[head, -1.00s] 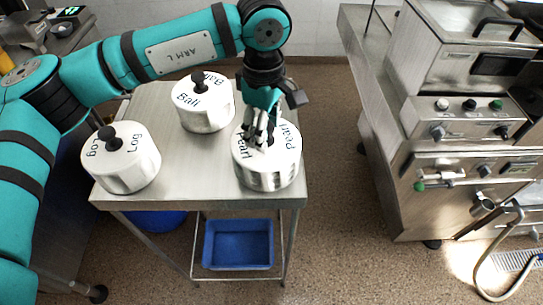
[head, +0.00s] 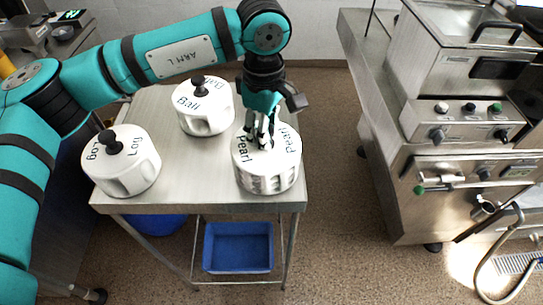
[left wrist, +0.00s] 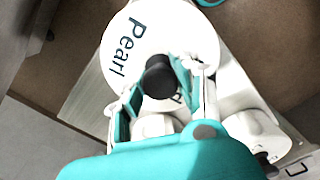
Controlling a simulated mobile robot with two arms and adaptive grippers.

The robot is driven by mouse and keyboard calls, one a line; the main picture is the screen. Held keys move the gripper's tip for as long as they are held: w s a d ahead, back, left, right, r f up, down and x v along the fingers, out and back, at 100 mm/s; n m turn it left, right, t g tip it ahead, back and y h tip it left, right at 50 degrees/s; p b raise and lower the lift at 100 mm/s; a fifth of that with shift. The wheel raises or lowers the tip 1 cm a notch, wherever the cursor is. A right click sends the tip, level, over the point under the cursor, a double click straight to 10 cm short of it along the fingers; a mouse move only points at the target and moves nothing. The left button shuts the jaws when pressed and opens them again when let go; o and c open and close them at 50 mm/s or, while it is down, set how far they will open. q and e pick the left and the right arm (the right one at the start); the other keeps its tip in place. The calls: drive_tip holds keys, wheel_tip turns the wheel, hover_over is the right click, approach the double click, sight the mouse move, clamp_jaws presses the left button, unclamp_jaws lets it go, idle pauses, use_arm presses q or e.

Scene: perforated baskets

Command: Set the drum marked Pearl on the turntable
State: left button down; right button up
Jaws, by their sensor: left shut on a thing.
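The drum marked Pearl (head: 267,178) is a white round drum with a black knob, at the right front of the steel table (head: 200,198). It stands upright; I cannot tell whether its base is touching the table. My left gripper (head: 262,138) points down from above and is shut on its knob. In the left wrist view the black knob (left wrist: 158,78) sits between the teal fingers, and the Pearl lettering shows on the drum's top (left wrist: 185,35). I cannot make out a turntable. My right gripper is out of view.
A drum marked Log (head: 130,172) stands at the table's left front, and one marked Ball (head: 207,120) behind, left of the Pearl drum. A blue bin (head: 238,248) sits on the shelf below. Steel equipment (head: 455,150) stands right, across open floor.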

use_arm(q)
drive_tip(key=shift+w+r, duration=0.1)
drive_tip(key=shift+r, duration=0.1)
drive_tip(key=shift+r+p, duration=0.75)
drive_tip(key=shift+r, duration=1.4)
drive_tip(key=shift+f, duration=0.1)
